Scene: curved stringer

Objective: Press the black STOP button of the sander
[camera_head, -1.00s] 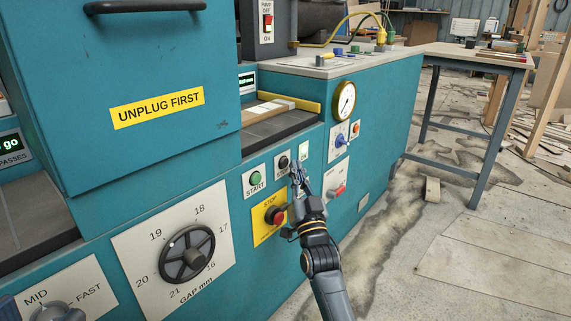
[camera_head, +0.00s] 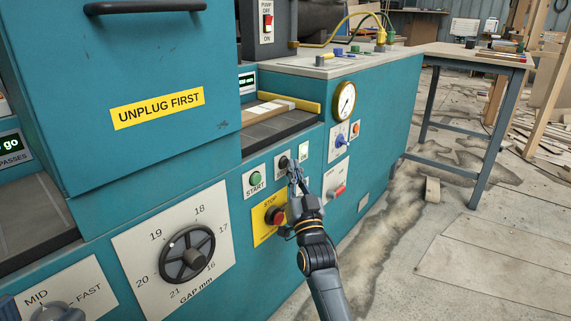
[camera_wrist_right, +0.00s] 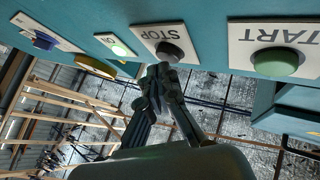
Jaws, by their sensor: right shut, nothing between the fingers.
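The sander is the teal machine (camera_head: 165,165) on the left. Its black STOP button (camera_head: 283,161) sits on a small white plate right of the green START button (camera_head: 255,178). In the right wrist view the dark round button (camera_wrist_right: 170,51) shows beneath an upside-down STOP label. My right gripper (camera_head: 292,168) is shut and empty, its fingertips at the button's lower right in the head view. In the right wrist view the fingertips (camera_wrist_right: 162,70) overlap the button's lower edge; I cannot tell whether they touch it. My left gripper is out of view.
A red mushroom button (camera_head: 275,215) on a yellow STOP plate sits just below, close to my right wrist. A white plate with a red switch (camera_head: 338,189) is to the right. The GAP handwheel (camera_head: 187,254) is lower left. Floor right of the sander is mostly open.

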